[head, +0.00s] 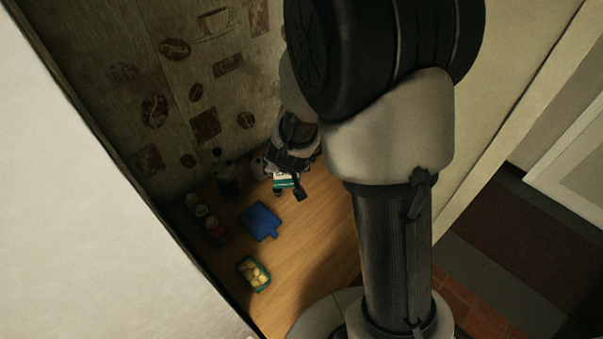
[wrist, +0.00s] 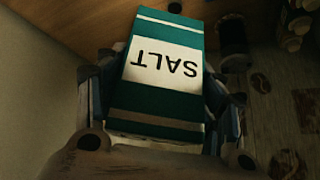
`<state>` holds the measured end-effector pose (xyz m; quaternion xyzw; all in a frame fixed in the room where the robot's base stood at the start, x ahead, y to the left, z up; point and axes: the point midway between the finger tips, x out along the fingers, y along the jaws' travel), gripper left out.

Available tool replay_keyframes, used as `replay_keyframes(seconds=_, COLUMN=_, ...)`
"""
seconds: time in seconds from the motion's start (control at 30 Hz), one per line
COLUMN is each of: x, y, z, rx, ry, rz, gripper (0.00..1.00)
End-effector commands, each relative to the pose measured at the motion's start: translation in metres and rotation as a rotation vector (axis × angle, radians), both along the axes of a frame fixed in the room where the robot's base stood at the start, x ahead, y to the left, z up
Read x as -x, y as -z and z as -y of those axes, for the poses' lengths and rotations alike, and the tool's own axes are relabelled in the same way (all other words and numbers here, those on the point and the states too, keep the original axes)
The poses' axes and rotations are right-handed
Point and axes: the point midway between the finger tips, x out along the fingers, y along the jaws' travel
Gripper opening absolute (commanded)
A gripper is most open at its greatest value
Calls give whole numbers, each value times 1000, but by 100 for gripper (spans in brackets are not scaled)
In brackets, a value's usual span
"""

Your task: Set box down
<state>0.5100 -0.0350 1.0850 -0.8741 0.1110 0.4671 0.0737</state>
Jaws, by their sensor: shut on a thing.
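The box is a teal and white carton marked SALT (wrist: 165,65). It fills the middle of the wrist view, with its lettering upside down there. My gripper (wrist: 160,100) is shut on it, with one finger along each side. In the head view my gripper (head: 289,186) is at the back of the wooden counter (head: 312,226), near the patterned wall. The box (head: 283,180) shows there only as a small teal and white patch, partly hidden by the gripper. I cannot tell whether its base touches the counter.
A blue board (head: 260,222) lies left of and in front of the gripper. A teal container with yellow pieces (head: 253,273) is nearer the front. A dark rack of jars (head: 206,219) and a dark bottle (head: 228,186) stand to the left. Bare counter lies right of the board.

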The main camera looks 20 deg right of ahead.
Motion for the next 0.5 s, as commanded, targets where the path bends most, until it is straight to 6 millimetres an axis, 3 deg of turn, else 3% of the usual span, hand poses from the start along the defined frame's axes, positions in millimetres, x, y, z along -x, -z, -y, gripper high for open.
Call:
replay_keyframes(seconds=0.33, x=-13, y=8, z=22, rx=19, ry=130, rz=-24, gripper=27)
replay_keyframes(seconds=0.5, x=-13, y=39, z=23, rx=21, ry=134, rz=-26, gripper=27)
